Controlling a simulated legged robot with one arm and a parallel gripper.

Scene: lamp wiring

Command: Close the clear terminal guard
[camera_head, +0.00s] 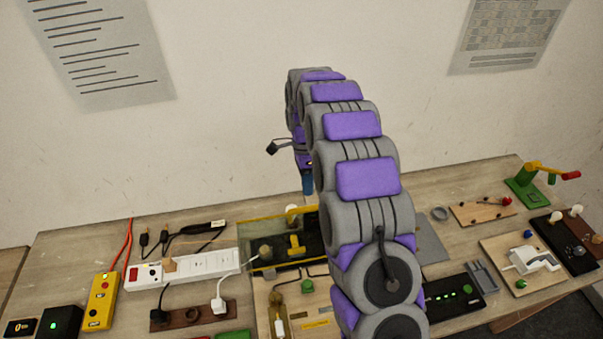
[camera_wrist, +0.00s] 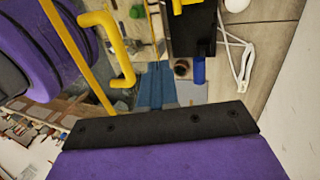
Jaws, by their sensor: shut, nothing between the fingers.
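The clear terminal guard (camera_head: 257,233) shows in the head view left of my arm, as a see-through panel with yellow edges and a yellow handle (camera_head: 296,245). A dark terminal box (camera_head: 308,246) shows through and beside it. How far the guard is tilted is hard to tell. My gripper's blue fingers (camera_head: 308,184) point down above the bench, partly hidden by my arm. In the wrist view the fingers (camera_wrist: 157,85) are together and empty. The bent yellow handle (camera_wrist: 125,55) and a yellow guard edge (camera_wrist: 75,55) show left of them; no contact is clear.
A white power strip (camera_head: 185,268) with plugs and a yellow box (camera_head: 100,300) stand left of the guard. A green-lit black box (camera_head: 455,298), a wooden board (camera_head: 482,211) and a green crank stand (camera_head: 527,188) are to the right. The wall rises behind the bench.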

